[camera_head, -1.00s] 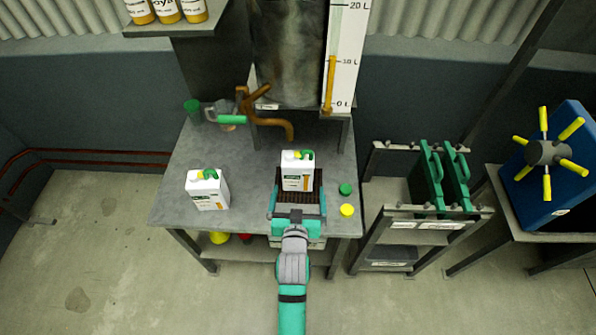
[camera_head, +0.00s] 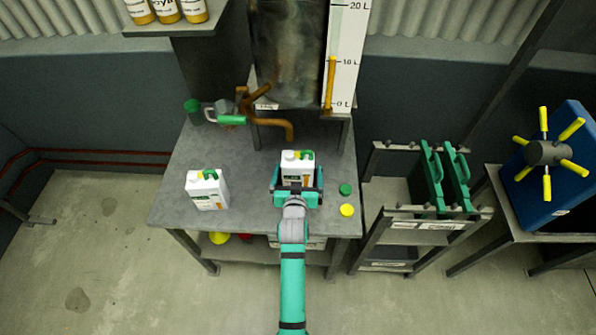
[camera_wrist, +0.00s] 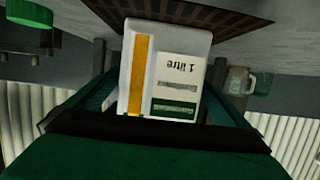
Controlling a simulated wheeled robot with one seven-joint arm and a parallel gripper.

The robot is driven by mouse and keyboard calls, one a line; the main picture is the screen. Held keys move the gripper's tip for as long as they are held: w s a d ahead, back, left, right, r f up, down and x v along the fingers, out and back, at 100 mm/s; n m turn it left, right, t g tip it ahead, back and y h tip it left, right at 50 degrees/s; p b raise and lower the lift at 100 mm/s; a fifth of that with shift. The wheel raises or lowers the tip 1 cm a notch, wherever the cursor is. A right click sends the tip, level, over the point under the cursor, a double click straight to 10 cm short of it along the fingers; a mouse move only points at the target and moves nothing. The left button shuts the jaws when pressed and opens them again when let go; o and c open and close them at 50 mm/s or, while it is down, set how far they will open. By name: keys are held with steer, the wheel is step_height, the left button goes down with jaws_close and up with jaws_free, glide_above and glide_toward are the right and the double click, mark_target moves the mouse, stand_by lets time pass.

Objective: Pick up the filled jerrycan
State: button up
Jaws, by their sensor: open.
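A white jerrycan (camera_head: 297,167) with a green handle and an orange strip stands upright on the bench, below the tank's spout. The wrist view shows its labelled side (camera_wrist: 165,75) upside down, with "1 litre" on it. My gripper (camera_head: 297,178) is open, with one finger on each side of this jerrycan. I cannot tell whether the fingers touch it.
The bench (camera_head: 250,205) holds a green cap (camera_head: 345,189) and a yellow cap (camera_head: 347,210) at right. A brown spout pipe (camera_head: 275,127) hangs behind the jerrycan. A green cup (camera_head: 193,111) and a glass mug (camera_wrist: 239,80) stand at the back left. A rack (camera_head: 420,210) stands right.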

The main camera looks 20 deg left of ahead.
steer(key=shift+w, duration=0.15)
steer(key=c, duration=1.9)
steer(key=shift+r, duration=0.15)
steer(key=shift+c, duration=0.6)
